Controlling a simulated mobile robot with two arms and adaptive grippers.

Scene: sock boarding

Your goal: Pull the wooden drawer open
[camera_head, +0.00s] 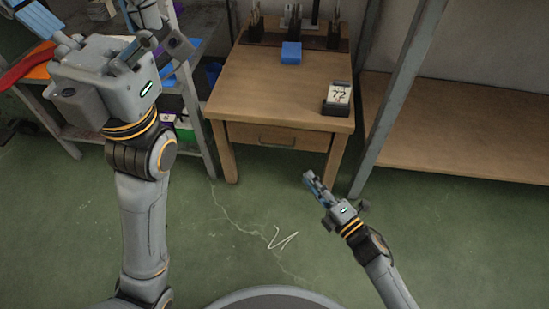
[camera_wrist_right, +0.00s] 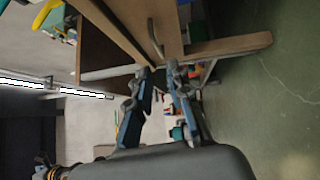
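The wooden drawer (camera_head: 250,134) sits shut under the top of a small wooden table, its front flush with the frame. Its bar handle (camera_head: 277,143) is on the middle of the front. My right gripper (camera_head: 307,176) is in front of the table, below and to the right of the handle, apart from it. In the right wrist view its two blue fingers (camera_wrist_right: 158,72) are apart with nothing between them, and the handle (camera_wrist_right: 155,38) shows just past the fingertips. My left gripper (camera_head: 92,20) is at the upper left, fingers spread, tips partly cut off by the frame.
The table top (camera_head: 240,90) carries a blue block (camera_head: 291,53), a dark box with a number card (camera_head: 338,98) and a rack at the back. A metal shelf post (camera_head: 400,95) stands close on the right. A shelf with clutter is on the left. The green floor in front is clear.

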